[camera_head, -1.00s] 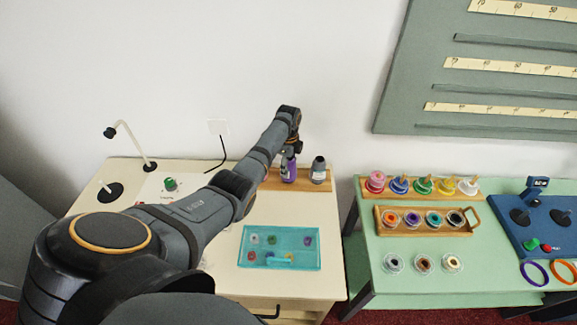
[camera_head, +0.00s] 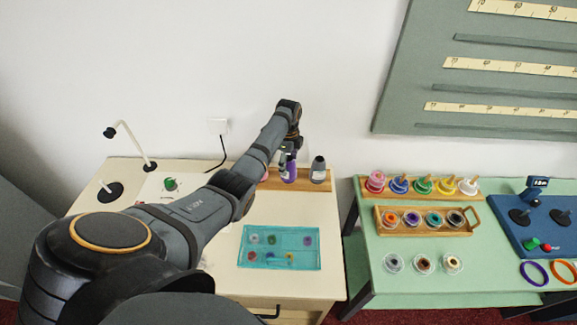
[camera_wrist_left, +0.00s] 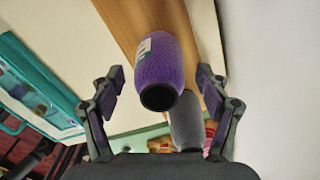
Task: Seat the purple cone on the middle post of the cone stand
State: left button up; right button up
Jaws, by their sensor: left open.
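The purple cone (camera_head: 289,173) stands upright on the wooden cone stand (camera_head: 325,185), left of a dark grey cone (camera_head: 318,170). Its position is near the middle of the stand; the post under it is hidden. My left gripper (camera_head: 289,152) is right above the purple cone. In the left wrist view the purple cone (camera_wrist_left: 158,68) appears between the spread fingers of my left gripper (camera_wrist_left: 160,80), with gaps on both sides. The stand's board (camera_wrist_left: 118,20) shows behind it. My arm hides part of the stand's left end. My right gripper is not in view.
A teal tray (camera_head: 243,262) with small coloured items lies in front of the stand on the cream table. A green table (camera_head: 365,282) with coloured spools stands to the right, across a gap. A white lamp (camera_head: 132,148) stands at the back left.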

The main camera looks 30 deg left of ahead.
pick_arm(q)
notch_tip(320, 180, up, 10)
dwell(1.0)
